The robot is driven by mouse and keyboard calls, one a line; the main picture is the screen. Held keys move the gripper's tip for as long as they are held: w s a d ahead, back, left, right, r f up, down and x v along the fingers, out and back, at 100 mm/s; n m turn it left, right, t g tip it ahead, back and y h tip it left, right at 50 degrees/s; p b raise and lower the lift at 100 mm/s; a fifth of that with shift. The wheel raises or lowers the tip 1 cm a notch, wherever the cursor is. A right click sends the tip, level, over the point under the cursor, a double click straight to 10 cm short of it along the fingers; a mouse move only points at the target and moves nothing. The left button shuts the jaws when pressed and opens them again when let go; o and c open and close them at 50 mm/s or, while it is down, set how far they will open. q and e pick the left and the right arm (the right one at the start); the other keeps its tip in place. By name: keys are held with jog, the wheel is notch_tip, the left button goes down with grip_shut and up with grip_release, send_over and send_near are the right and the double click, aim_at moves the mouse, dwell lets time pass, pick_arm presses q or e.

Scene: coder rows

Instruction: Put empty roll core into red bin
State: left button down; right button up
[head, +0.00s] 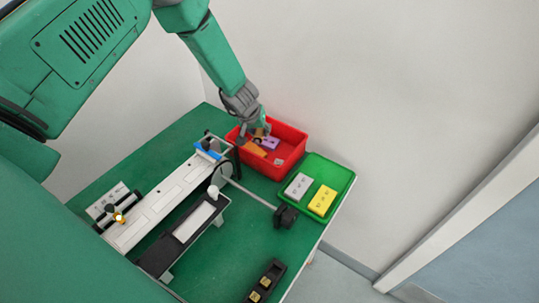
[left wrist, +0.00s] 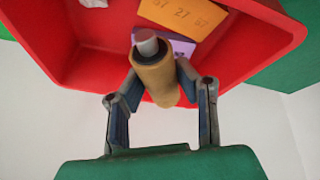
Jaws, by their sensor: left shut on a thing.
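My left gripper (head: 256,126) is over the red bin (head: 298,150) at the back of the table. In the left wrist view its two fingers (left wrist: 158,82) are shut on the empty roll core (left wrist: 154,74), a tan cylinder with a grey round end. The core is over the bin's opening, within its walls as seen from the wrist; its exact height above the bin floor I cannot tell. In the head view the core is mostly hidden by the gripper. My right gripper is not in view.
In the bin lie an orange printed piece (left wrist: 182,14), a purple piece (head: 270,143) and a whitish scrap. A green tray (head: 309,200) with a grey block (head: 298,186) and a yellow block (head: 322,200) stands beside the bin. A long white machine (head: 160,205) occupies the table's left.

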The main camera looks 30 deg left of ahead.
pick_arm(q)
jog(key=shift+a+f, duration=0.1)
jog(key=shift+f, duration=0.25)
jog(key=shift+d+r, duration=0.2)
jog(key=shift+d, duration=0.15)
jog(key=c, duration=1.2)
grip_release()
jog(key=shift+d, duration=0.15)
jog(key=shift+o, duration=0.2)
jog(key=shift+d+r, duration=0.1)
jog(key=shift+s+a+r, duration=0.15)
jog(key=shift+a+r, duration=0.1)
jog(key=shift+r, duration=0.05)
jog(key=v, duration=1.1)
